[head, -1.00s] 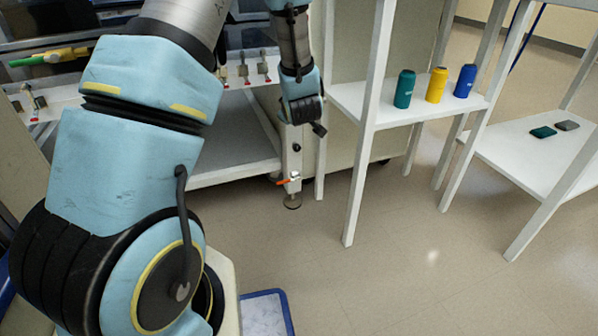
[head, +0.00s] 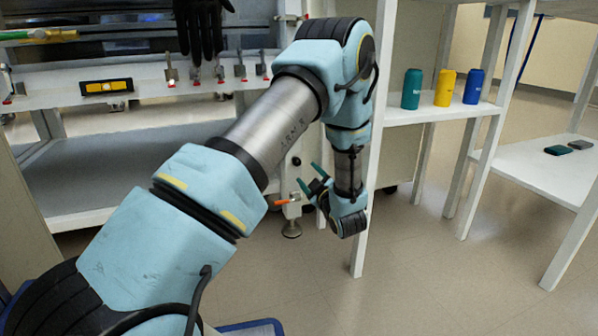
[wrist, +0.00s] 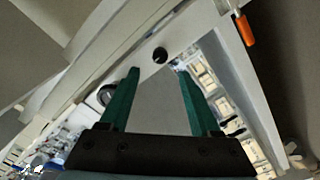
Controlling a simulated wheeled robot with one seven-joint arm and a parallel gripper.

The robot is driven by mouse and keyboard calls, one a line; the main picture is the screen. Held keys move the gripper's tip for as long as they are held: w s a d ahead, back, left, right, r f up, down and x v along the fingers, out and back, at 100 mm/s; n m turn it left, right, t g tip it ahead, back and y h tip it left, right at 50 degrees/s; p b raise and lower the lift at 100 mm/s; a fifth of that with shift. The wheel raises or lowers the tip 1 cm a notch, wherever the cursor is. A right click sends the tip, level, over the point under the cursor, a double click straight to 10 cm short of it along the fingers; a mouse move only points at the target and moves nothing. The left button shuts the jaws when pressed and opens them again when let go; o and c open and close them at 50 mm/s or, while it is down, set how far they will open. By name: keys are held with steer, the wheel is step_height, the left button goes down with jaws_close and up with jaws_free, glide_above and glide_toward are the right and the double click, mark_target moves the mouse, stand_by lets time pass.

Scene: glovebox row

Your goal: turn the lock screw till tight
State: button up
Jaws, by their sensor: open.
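A small round black knob (head: 296,161) sits on the white leg (head: 291,183) of the glovebox stand. It also shows in the wrist view (wrist: 160,55), just beyond and between my fingertips. A lever with an orange handle (head: 287,202) is lower on the same leg, and is at the top right of the wrist view (wrist: 245,29). I cannot tell for sure which is the lock screw; the black knob looks most like one. My gripper (head: 311,177) has green fingers, open and empty. It points toward the leg from the right, apart from the knob in the wrist view (wrist: 158,75).
A white shelf post (head: 372,180) stands close to the right of my wrist. The shelf (head: 430,112) holds teal, yellow and blue bottles. A black glove (head: 203,27) hangs above a ledge (head: 145,109) with a yellow level (head: 107,87) and several clamps. The floor (head: 420,270) at right is clear.

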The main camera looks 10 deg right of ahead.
steer(key=w+a+b, duration=0.1)
steer(key=w+b, duration=0.2)
steer(key=w, duration=0.5)
steer(key=shift+w, duration=0.25)
steer(key=shift+c, duration=0.4)
jaws_close()
